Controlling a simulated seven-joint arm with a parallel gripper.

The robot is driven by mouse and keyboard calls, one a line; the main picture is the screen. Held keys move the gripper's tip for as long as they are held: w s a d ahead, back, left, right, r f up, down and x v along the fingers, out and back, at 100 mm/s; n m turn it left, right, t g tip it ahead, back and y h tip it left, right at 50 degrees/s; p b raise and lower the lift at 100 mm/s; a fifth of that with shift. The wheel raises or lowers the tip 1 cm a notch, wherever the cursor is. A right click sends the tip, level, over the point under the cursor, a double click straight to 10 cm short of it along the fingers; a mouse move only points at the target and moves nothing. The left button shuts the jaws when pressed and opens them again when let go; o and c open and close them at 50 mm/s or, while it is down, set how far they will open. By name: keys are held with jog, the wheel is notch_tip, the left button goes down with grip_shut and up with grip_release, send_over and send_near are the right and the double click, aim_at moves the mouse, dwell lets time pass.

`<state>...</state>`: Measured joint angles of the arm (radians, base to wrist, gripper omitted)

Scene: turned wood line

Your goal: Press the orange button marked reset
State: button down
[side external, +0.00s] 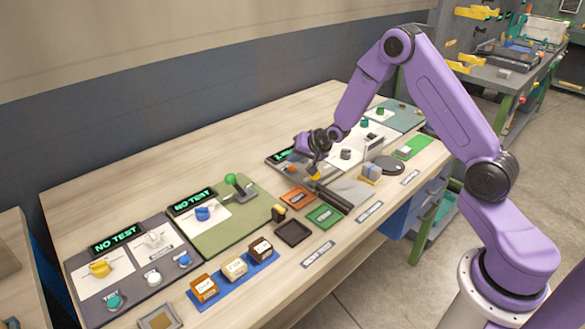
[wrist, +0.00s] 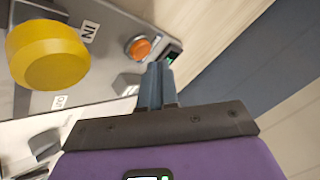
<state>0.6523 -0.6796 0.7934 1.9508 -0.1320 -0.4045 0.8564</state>
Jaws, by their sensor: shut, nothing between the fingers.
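The orange button (wrist: 139,47) is a round dome in a dark collar on a grey panel, in the upper middle of the wrist view. I cannot read any marking on it. My gripper (wrist: 157,72) is shut and empty, its fingertips just below the button in that picture; I cannot tell the gap, and no touch shows. A large yellow knob (wrist: 47,54) stands to the left of the button. In the side view my gripper (side external: 316,170) hangs over the far middle of the bench, and my arm hides much of the panel there.
The wooden bench (side external: 150,172) carries several panels. A green mat with a lever (side external: 238,187), orange (side external: 298,197) and green (side external: 324,215) plates, a black tray (side external: 292,233) and a blue rack of blocks stand nearer the left. A wall runs behind the bench.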

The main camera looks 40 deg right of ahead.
aim_at(296, 168)
jog(key=shift+f, duration=0.15)
jog(key=shift+f, duration=0.3)
jog(key=shift+f, duration=0.35)
dwell(1.0)
jog(key=shift+r, duration=0.8)
jog(key=shift+r, duration=2.5)
